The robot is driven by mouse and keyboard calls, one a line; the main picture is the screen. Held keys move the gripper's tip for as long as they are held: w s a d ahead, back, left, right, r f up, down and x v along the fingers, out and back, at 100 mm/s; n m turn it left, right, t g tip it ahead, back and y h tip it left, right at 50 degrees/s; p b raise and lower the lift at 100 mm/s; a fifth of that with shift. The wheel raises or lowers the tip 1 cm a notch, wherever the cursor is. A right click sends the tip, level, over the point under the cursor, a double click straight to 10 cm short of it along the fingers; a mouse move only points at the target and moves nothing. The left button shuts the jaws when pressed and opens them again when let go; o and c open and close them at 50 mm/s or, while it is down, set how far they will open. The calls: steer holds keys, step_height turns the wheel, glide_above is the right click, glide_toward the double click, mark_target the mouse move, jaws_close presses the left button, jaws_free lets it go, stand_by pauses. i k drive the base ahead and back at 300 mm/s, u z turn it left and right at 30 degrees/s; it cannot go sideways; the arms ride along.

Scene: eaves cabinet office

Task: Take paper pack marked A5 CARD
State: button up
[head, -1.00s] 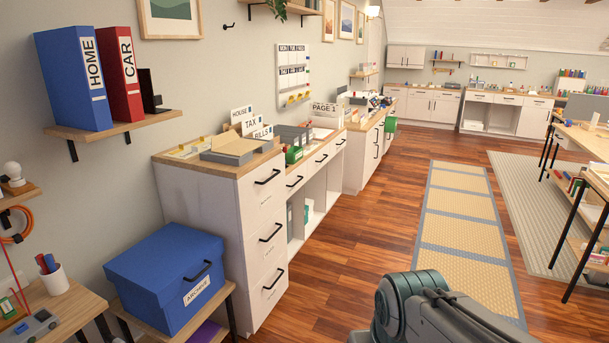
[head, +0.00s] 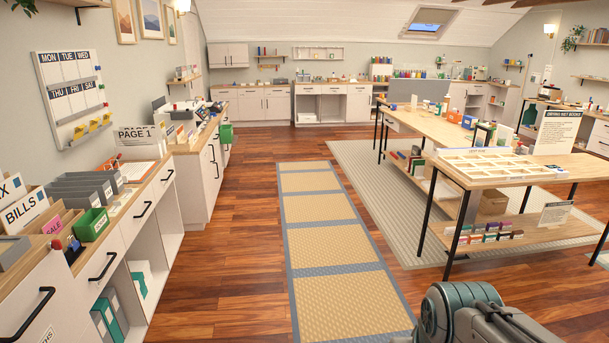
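I cannot make out a paper pack marked A5 CARD in the head view; labels on the far items are too small to read. Open cubbies under the left counter hold teal and white packs or binders (head: 104,318), whose markings I cannot read. Part of my arm shows at the bottom right, but my gripper is not in view.
A runner mat (head: 330,240) lies along the clear wooden aisle. The left counter (head: 140,205) carries sorters, a green bin (head: 91,225) and a PAGE 1 sign (head: 136,138). A table with a white sorting tray (head: 497,165) stands right. Cabinets (head: 262,104) line the far wall.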

mark_target(180, 131)
steer(key=z, duration=0.35)
steer(key=i, duration=3.3)
steer(key=u, duration=0.1)
steer(key=i, duration=1.6)
steer(key=u, duration=1.15)
steer(key=i, duration=1.35)
steer(key=u, duration=1.25)
steer(key=i, duration=0.55)
steer(key=u, duration=0.2)
